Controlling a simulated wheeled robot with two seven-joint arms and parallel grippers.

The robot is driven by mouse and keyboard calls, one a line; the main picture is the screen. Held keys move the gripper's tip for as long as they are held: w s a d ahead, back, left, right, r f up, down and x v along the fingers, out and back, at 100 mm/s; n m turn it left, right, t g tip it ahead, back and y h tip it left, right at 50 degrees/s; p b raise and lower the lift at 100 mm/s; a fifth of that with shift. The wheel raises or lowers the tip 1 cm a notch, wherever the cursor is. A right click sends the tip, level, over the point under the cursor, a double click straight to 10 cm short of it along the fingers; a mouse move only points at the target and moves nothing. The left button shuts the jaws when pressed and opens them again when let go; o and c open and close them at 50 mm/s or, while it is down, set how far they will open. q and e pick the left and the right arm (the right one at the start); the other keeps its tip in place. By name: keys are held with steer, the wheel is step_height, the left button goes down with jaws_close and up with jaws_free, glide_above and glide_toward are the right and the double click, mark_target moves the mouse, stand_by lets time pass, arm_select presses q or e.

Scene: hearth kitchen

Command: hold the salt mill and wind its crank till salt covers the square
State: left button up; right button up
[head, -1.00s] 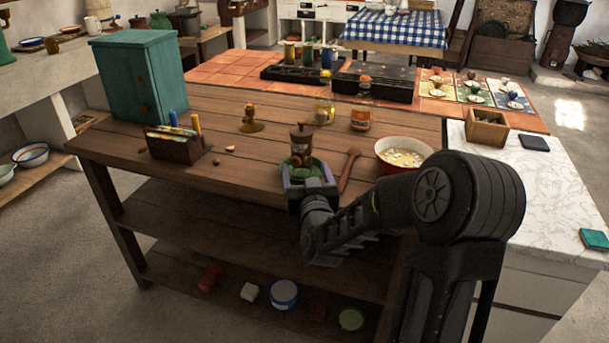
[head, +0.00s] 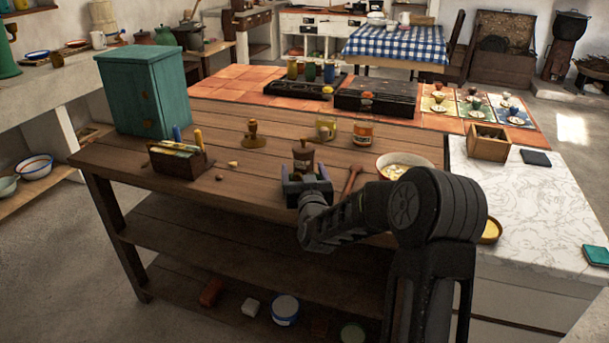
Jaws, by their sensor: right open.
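A brown cylindrical mill (head: 303,159) with a small knob on top stands upright near the front edge of the wooden table; it looks like the salt mill. My right gripper (head: 306,180) is open at the front of the mill, its jaws to either side of the mill's lower part. The gripper hides the mill's base, and I cannot tell whether it touches. The crank arm is too small to make out clearly. I cannot pick out the square to be salted. My left gripper is not in view.
A wooden spoon (head: 350,181) and a white bowl (head: 397,163) lie right of the mill. A brass-coloured stand (head: 253,136), jars (head: 363,133), a pencil box (head: 180,161) and a teal cabinet (head: 148,92) are also on the table (head: 235,193).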

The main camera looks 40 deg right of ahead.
jaws_close()
stand_by(0.8)
jaws_free()
stand_by(0.7)
steer(key=v, duration=0.8)
steer(key=shift+w, duration=0.1)
stand_by(0.5)
